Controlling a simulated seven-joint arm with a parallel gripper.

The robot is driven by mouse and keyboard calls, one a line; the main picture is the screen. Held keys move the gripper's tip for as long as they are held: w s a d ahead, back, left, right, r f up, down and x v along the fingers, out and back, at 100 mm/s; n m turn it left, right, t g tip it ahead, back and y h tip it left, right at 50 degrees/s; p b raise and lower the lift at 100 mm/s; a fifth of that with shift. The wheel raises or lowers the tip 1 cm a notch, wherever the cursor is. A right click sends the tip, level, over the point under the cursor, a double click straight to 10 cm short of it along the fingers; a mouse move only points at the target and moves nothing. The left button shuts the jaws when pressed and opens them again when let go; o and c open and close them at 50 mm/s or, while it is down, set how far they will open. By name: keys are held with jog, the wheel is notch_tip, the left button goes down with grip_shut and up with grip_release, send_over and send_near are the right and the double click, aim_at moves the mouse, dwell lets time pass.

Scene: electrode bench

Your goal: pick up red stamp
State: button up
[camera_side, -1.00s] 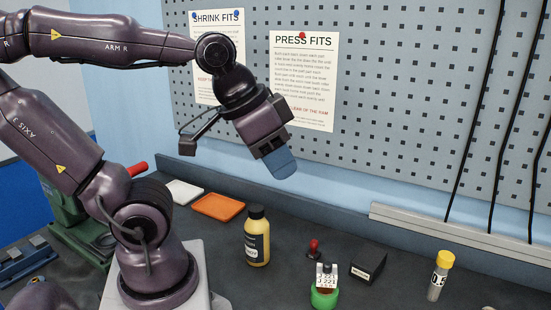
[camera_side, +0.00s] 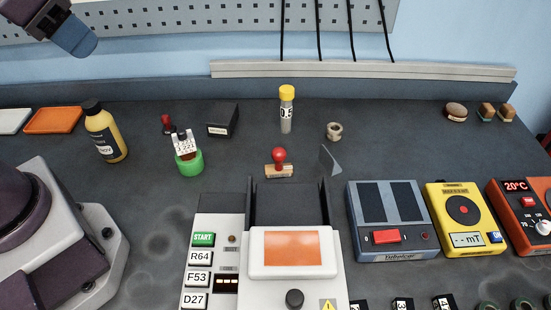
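A stamp with a round red knob (camera_side: 279,156) and a light wooden base stands upright on the dark bench, near the middle of the view. A smaller red-topped item (camera_side: 167,123) with a dark base stands further left, partly hidden behind a white lettered block. My gripper (camera_side: 76,38) shows at the top left, with blue fingertips pointing down and right. It is above the bench, well away from the stamp. The fingers overlap in this view, so I cannot tell whether they are open or shut. Nothing shows held at their tips.
A green round holder (camera_side: 188,162), a black box (camera_side: 222,121), a yellow-capped vial (camera_side: 286,108) and a yellow bottle (camera_side: 106,133) stand left of or behind the stamp. A grey angled plate (camera_side: 330,160) is right of it. A machine with an orange panel (camera_side: 291,248) is in front.

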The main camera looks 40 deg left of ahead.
dwell(0.4)
jog(key=o, duration=0.6)
jog(key=shift+o, duration=0.2)
jog(key=w+d+f+n+g+h, duration=0.3)
jog(key=w+f+n+g+h, duration=0.35)
jog(key=w+f, duration=0.55)
jog(key=n+t+h, duration=0.4)
jog(key=n+h, duration=0.3)
jog(key=n, duration=0.4)
send_near(285, 171)
jog(key=shift+g, duration=0.25)
jog(key=d, duration=0.1)
jog(key=d+r, duration=0.1)
jog(key=d, duration=0.1)
jog(key=d+r, duration=0.1)
jog(key=shift+w+d+r, duration=0.15)
jog(key=shift+w+r, duration=0.05)
jog(key=shift+w, duration=0.15)
jog(key=shift+w+f+x, duration=0.1)
jog(key=shift+x, duration=1.3)
jog(key=shift+w+f+x, duration=0.1)
jog(key=shift+x, duration=1.3)
